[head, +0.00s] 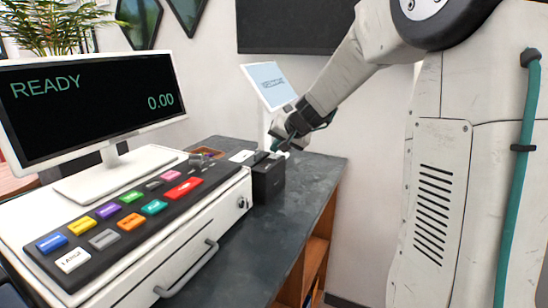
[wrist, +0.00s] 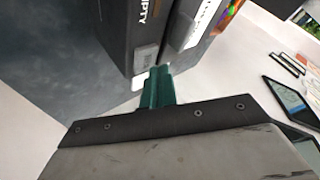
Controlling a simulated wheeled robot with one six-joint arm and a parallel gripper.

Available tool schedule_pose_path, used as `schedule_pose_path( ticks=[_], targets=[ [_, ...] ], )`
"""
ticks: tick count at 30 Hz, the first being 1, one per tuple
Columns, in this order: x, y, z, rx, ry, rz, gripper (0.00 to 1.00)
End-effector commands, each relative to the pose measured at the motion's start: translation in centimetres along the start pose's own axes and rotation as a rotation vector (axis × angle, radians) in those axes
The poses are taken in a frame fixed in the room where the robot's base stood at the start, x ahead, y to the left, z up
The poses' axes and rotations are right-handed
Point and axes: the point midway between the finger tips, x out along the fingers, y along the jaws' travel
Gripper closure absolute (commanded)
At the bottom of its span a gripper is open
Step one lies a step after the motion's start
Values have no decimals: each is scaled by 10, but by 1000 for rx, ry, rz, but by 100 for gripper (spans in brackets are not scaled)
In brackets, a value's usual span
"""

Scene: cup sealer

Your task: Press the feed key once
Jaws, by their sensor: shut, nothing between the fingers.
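A small black box (head: 268,182) stands on the dark counter at the right end of the register. In the wrist view, the black box (wrist: 118,30) carries partly visible white lettering ending in "PTY" and a grey key (wrist: 146,58) with small unreadable lettering. I take this to be the feed key, but its label is not legible. My gripper (head: 276,147) has teal fingers, shut and empty, over the top of the box. In the wrist view, the fingertips (wrist: 159,70) lie right beside the grey key; I cannot tell whether they touch it.
The register's keypad (head: 120,222) with several coloured keys lies to the left, with a monitor (head: 90,100) reading READY and 0.00 behind it. A white tilted sign (head: 269,86) stands behind my gripper. The counter (head: 318,172) is clear right of the box.

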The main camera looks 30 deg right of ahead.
Motion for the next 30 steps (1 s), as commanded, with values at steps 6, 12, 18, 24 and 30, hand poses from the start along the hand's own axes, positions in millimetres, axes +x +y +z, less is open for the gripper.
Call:
schedule_pose_path(
  ticks=[6,12,18,24,30],
  targets=[
    [4,2,2,2,0,0,100],
    [4,2,2,1,0,0,100],
    [5,3,3,1,0,0,100],
    [6,4,4,1,0,0,100],
    [8,5,5,2,0,0,100]
  ],
)
